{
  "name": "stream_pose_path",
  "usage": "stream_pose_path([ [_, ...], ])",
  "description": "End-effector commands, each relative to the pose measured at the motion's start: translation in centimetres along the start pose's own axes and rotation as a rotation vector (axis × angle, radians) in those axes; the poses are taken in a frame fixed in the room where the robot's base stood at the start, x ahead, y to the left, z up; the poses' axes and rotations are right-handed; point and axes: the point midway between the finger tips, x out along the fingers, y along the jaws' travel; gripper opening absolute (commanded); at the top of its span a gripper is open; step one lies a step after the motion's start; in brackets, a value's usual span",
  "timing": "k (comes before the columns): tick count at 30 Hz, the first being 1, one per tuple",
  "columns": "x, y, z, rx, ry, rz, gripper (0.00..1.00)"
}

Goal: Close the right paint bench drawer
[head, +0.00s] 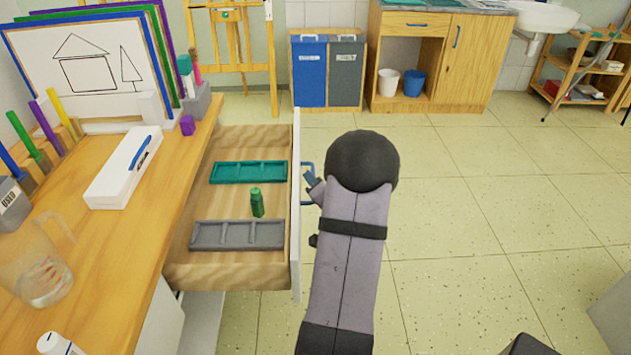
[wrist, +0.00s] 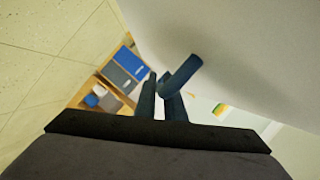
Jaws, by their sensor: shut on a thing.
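The paint bench drawer (head: 228,270) is pulled well out to the right of the wooden bench top, with its inside in view. Its white front panel (head: 296,255) is seen almost edge-on, and it fills the upper right of the wrist view (wrist: 235,50). A blue handle (head: 306,170) sticks out from that front; it also shows in the wrist view (wrist: 182,74). My gripper (head: 314,188) is at the handle, outside the drawer, and is shut on it. My arm hides part of the grip in the head view.
The drawer holds a teal tray (head: 248,172), a grey tray (head: 238,235) and a green bottle (head: 257,202). A white box (head: 124,168) and a clear jug (head: 40,265) stand on the bench top (head: 120,255).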

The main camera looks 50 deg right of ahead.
Motion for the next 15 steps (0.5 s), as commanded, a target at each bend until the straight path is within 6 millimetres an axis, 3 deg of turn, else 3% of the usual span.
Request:
stream_pose_path([
  [15, 2.6, -4.6, 6.4, 0.0, -0.007, -0.004, 0.0],
])
